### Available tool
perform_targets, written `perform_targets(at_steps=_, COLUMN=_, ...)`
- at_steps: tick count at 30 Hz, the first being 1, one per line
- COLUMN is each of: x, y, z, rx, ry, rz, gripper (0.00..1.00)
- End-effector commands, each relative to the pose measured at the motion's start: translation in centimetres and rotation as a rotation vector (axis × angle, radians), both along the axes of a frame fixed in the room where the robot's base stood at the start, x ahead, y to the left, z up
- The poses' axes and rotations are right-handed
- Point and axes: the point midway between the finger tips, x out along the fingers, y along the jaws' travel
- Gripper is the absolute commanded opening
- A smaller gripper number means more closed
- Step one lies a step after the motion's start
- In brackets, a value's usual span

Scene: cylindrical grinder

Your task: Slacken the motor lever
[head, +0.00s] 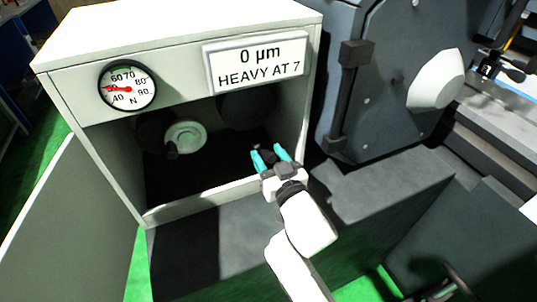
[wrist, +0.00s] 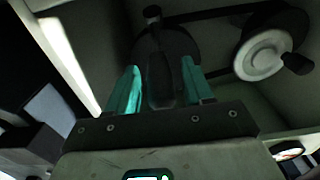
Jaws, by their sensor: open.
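My gripper (head: 269,154) has teal fingers and reaches into the open front of the pale cabinet, near its right side. In the wrist view my gripper (wrist: 163,88) is open, with a finger on either side of a dark upright bar (wrist: 160,80). The bar lies in front of a dark round disc (wrist: 182,45), and a small dark knob (wrist: 152,12) shows beyond it. This bar looks like the motor lever, but the dark interior makes that unsure. I cannot tell whether either finger touches it.
A pale handwheel (head: 185,136) with a dark knob (head: 171,150) sits to the left inside the cabinet (head: 180,35). A dial (head: 127,86) and a sign (head: 257,62) reading "0 µm HEAVY AT 7" are above the opening. A grey machine housing (head: 400,80) stands to the right.

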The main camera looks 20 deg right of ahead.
Motion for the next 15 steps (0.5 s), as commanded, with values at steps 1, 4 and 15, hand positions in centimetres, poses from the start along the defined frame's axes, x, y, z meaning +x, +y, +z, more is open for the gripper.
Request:
perform_targets(at_steps=1, x=0.21, y=-0.01, z=0.03, rx=0.0, ry=0.0, rz=0.0, gripper=0.52)
perform_targets(at_steps=4, x=0.38, y=-0.01, z=0.03, rx=0.0, ry=0.0, rz=0.0, gripper=0.52)
perform_targets(at_steps=15, x=0.35, y=-0.01, z=0.01, rx=0.0, ry=0.0, rz=0.0, gripper=0.35)
